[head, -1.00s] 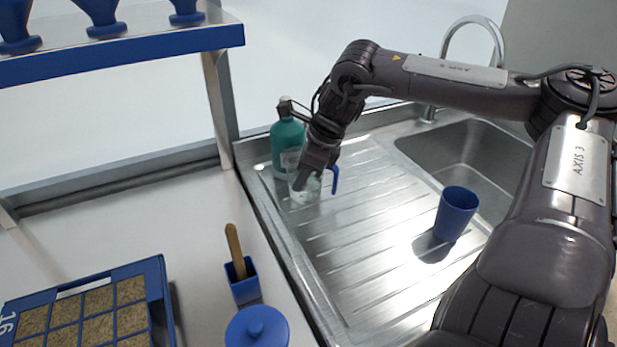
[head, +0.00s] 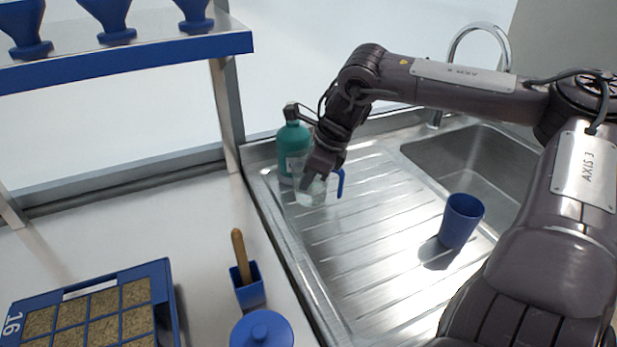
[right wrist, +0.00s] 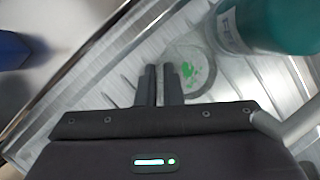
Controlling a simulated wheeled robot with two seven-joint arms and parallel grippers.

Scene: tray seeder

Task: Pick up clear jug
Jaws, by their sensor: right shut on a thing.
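The clear jug (head: 311,194) stands on the steel drainboard near its left end, in front of the teal bottle. It is see-through with a blue handle (head: 341,183) on its right side. My right gripper (head: 312,179) reaches down at the jug's rim and is shut on it, covering part of its top. In the right wrist view my two fingers (right wrist: 160,85) are close together, and the jug's round form (right wrist: 188,68) with green marks shows beside them. My left gripper is not in view.
A blue cup (head: 461,220) stands on the drainboard, with the sink basin (head: 475,160) behind. Blue-edged shelf (head: 120,68) at upper left; seed tray (head: 170,300) at lower left.

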